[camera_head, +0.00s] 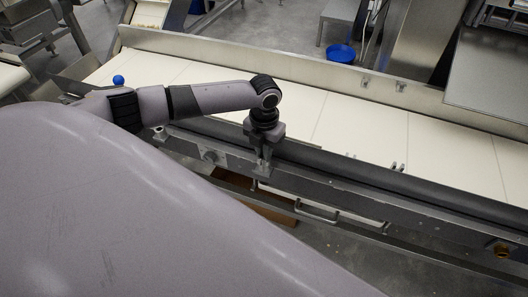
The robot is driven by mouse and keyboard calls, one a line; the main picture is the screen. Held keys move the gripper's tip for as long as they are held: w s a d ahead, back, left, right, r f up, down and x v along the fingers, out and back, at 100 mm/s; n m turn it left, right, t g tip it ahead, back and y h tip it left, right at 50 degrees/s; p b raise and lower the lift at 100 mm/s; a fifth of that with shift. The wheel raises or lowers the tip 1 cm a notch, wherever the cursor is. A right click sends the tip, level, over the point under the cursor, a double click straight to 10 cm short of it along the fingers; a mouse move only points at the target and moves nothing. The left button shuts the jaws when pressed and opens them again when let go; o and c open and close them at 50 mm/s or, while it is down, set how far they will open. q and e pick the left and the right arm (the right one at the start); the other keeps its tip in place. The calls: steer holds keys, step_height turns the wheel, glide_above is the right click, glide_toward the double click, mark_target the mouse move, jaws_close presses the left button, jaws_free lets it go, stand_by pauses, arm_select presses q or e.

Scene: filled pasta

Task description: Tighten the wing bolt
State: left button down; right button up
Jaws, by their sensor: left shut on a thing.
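My left gripper (263,168) points down at the near side rail of the conveyor (330,123). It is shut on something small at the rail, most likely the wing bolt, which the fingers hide. My left arm comes in from the left and reaches across the conveyor's near edge. My right gripper is not in view.
The conveyor's pale belt runs from upper left to lower right, with a metal guard along its far side. A blue ball-shaped knob (118,79) stands at the left. A blue bowl (340,53) lies beyond the conveyor. A drawer-like handle (318,213) is below the rail.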

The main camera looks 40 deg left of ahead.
arm_select(q)
steer(key=m, duration=0.5)
steer(key=shift+s+f, duration=0.1)
steer(key=c, duration=1.1)
jaws_free()
